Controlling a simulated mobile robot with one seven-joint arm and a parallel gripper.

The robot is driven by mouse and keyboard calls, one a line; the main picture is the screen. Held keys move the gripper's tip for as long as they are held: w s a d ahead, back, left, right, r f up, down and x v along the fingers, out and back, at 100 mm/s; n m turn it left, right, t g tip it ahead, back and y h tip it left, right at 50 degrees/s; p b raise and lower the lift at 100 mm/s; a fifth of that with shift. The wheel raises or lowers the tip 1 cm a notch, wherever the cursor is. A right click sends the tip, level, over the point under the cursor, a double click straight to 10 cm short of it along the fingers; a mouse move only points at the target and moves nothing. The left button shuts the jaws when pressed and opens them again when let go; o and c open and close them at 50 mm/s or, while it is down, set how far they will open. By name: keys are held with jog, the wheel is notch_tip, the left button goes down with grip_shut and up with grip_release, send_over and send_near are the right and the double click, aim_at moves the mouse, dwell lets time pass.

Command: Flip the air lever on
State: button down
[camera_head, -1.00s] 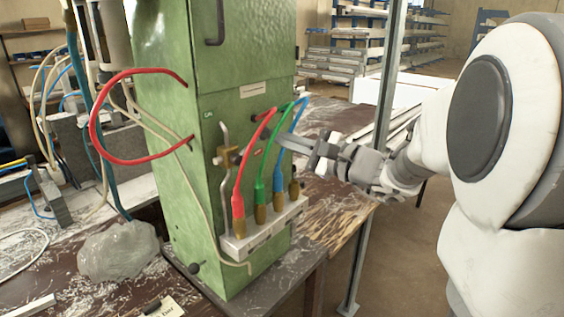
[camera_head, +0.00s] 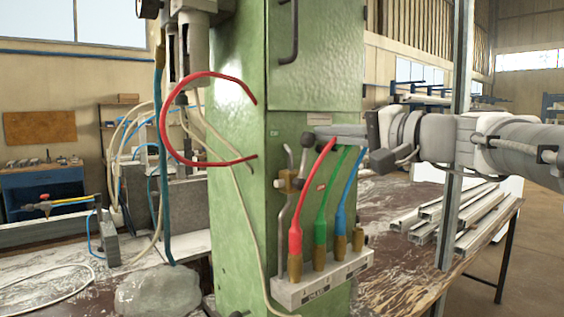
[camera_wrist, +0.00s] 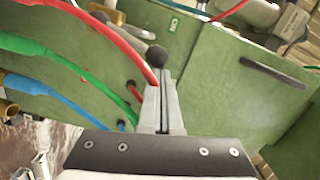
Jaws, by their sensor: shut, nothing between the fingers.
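The black ball knob (camera_head: 307,138) of the air lever stands at the front of the green cabinet, above the brass valve (camera_head: 287,184). In the wrist view the knob (camera_wrist: 157,56) is just beyond my fingertips, close to or touching them; I cannot tell which. A small green label (camera_wrist: 173,25) is on the cabinet beyond the knob.
Red (camera_head: 308,205), green (camera_head: 325,205) and blue (camera_head: 344,195) hoses rise from the grey manifold block (camera_head: 322,283) just below my fingers. A red hose loop (camera_head: 163,130) hangs at the left. A metal post (camera_head: 456,150) stands by my arm. Metal profiles (camera_head: 455,215) lie on the bench at right.

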jog(key=shift+s+a+r+n+b, duration=0.3)
jog(key=shift+s+a+n+b, duration=0.35)
jog(key=shift+n+b, duration=0.5)
jog(key=shift+w+a+h, duration=0.1)
jog(key=shift+h, duration=0.2)
jog(key=shift+r, duration=0.1)
